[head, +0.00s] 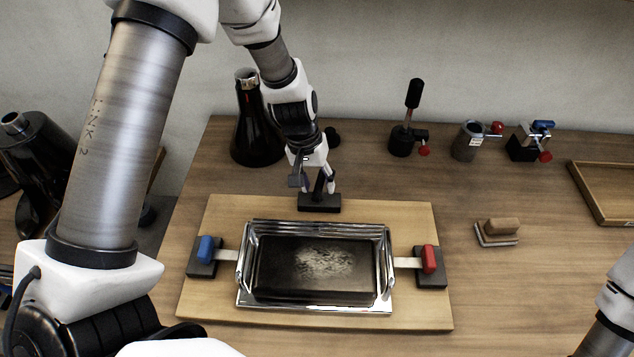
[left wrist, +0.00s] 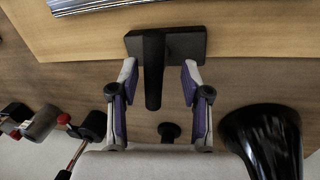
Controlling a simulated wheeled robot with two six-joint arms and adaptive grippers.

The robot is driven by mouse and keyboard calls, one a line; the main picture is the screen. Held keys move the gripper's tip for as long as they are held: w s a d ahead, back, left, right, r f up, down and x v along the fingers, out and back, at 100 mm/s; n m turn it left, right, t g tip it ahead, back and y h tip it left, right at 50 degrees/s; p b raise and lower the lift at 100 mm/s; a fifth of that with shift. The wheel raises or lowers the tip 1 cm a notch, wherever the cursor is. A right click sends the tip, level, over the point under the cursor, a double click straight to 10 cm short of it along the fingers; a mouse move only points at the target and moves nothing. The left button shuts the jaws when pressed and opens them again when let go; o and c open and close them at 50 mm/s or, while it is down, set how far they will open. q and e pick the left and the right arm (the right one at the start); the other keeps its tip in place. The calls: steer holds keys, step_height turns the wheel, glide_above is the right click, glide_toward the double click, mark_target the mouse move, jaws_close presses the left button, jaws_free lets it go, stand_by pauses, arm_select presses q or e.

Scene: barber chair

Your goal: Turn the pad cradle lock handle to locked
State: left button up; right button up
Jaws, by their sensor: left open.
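The pad cradle is a shiny metal frame (head: 244,285) holding a dark pad (head: 315,268) with a pale worn patch, on a light wooden board. A black handle (head: 319,186) on a black block (head: 320,204) stands behind the cradle at the board's back edge. My left gripper (head: 318,184) is above this block, with its fingers around the handle. In the left wrist view the black handle (left wrist: 153,70) sits between the open fingers (left wrist: 158,82), with gaps on both sides. My right gripper is out of view.
Blue (head: 206,249) and red (head: 429,259) grips flank the cradle. A dark flask (head: 253,130) stands close left of my left gripper. A black lever stand (head: 405,135), a metal cup (head: 465,142) and a wooden-handled brush (head: 498,230) stand on the right. The table between brush and board is clear.

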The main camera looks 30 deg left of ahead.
arm_select(q)
steer(key=shift+w+f, duration=0.1)
steer(key=shift+f, duration=0.25)
steer(key=shift+s+d+r, duration=0.3)
steer(key=shift+s+d, duration=0.15)
steer(key=shift+s, duration=0.05)
steer(key=shift+c, duration=1.4)
jaws_close()
steer(key=shift+n, duration=1)
jaws_free()
steer(key=shift+o, duration=1.4)
steer(key=shift+w, duration=0.2)
steer(key=shift+w+f, duration=0.1)
steer(key=shift+f, duration=0.05)
